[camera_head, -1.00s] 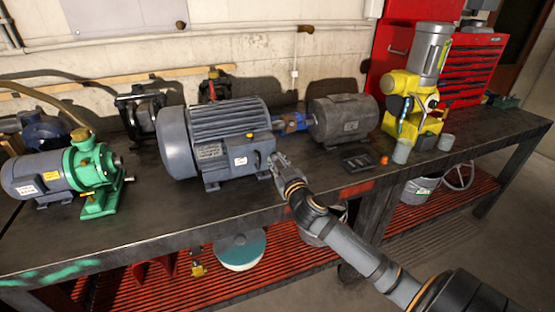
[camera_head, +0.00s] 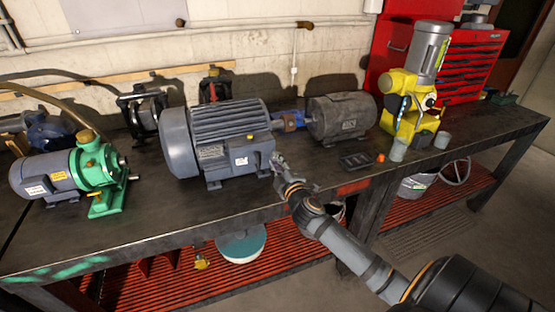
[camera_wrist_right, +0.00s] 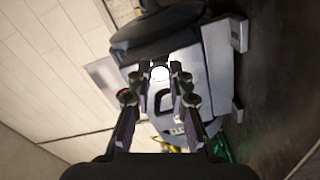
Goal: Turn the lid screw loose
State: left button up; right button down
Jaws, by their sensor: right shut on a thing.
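The large blue-grey motor (camera_head: 230,122) stands on the workbench left of centre, with a boxy housing (camera_head: 245,160) bearing labels on its near side. My right gripper (camera_head: 277,160) is at the right side of that housing. In the right wrist view, the two fingers (camera_wrist_right: 163,76) are closed in around a small bright white round piece (camera_wrist_right: 160,73), which looks like the lid screw. The grey housing (camera_wrist_right: 192,80) fills the space behind the fingers. The screw is too small to make out in the head view. My left gripper is not in view.
A green pump with a motor (camera_head: 98,175) stands at the left. A dark grey motor (camera_head: 343,118) and a yellow machine (camera_head: 410,100) stand to the right. The bench front (camera_head: 215,215) is clear.

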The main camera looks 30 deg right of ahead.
jog(key=shift+w+a+r+n+p, duration=0.15)
jog(key=shift+n+p, duration=2.8)
jog(key=shift+n, duration=4.4)
jog(key=shift+s+d+r+n+p, duration=0.15)
jog(key=shift+n+p, duration=2.8)
jog(key=shift+n, duration=4.4)
jog(key=shift+w+a, duration=0.1)
jog(key=c, duration=1.6)
grip_release()
jog(key=shift+c, duration=0.2)
jog(key=o, duration=0.4)
jog(key=shift+w+f, duration=0.15)
jog(key=shift+f, duration=0.1)
jog(key=shift+o, duration=0.2)
jog(key=shift+n, duration=0.3)
